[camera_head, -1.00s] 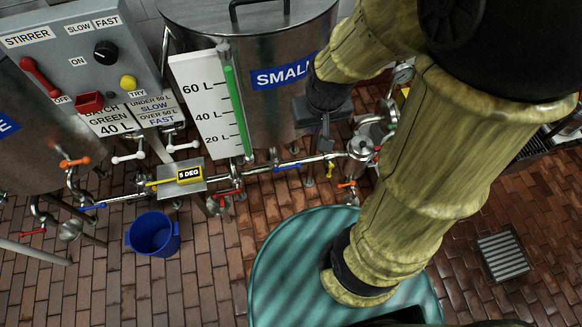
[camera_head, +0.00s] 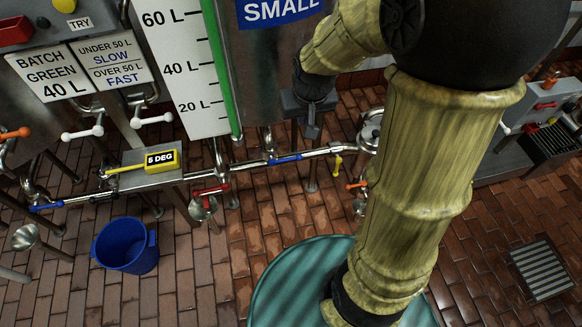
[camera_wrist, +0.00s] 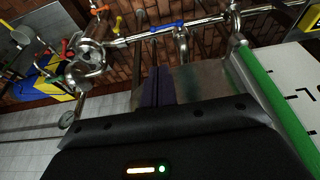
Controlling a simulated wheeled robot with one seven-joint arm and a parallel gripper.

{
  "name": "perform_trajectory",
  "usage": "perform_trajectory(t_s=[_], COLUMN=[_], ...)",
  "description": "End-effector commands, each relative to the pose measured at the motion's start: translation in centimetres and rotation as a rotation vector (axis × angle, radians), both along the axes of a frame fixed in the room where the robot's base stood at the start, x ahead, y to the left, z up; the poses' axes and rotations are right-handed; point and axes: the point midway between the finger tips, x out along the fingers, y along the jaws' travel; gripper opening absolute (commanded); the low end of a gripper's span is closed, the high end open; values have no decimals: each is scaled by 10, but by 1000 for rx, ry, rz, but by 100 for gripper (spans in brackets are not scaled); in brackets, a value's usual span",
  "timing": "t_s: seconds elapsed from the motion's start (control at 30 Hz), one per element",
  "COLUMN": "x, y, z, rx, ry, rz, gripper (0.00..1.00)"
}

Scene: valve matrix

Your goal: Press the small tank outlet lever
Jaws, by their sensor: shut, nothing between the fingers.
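The small tank (camera_head: 250,75), marked SMALL, stands at top centre in the head view. Below it, a blue lever (camera_head: 285,160) lies along a horizontal steel pipe; it also shows at the top of the wrist view (camera_wrist: 166,24). No label tells which lever is the outlet one. A red lever (camera_head: 211,190) is to its left, a yellow one (camera_head: 338,166) to its right. My gripper (camera_head: 312,132) points down in front of the tank, above and right of the blue lever in the picture. Its dark fingers (camera_wrist: 157,85) are shut and empty, apart from the lever in the wrist view.
A white level gauge (camera_head: 180,65) with a green column stands left of my gripper. A yellow 5 DEG tag (camera_head: 161,161) sits on a plate by the pipe. A blue bucket (camera_head: 125,246) stands on the brick floor. An orange lever (camera_head: 357,185) is further right.

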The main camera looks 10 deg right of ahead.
Motion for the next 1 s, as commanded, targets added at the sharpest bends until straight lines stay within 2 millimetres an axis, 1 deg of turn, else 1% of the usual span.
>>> perform_trajectory(t_s=[0.03,0.3,0.4,0.53,0.87,1.0], x=[4,27,34,40,41,42], y=[0,1,2,2,2,2], z=[-27,-88,-104,-113,-110,-114], rx=[0,3,3,4,4,4], ry=[-3,-27,-35,-42,-42,-41], rz=[0,-1,-1,-2,-2,-2], gripper=[0,0,0,0,0,0])
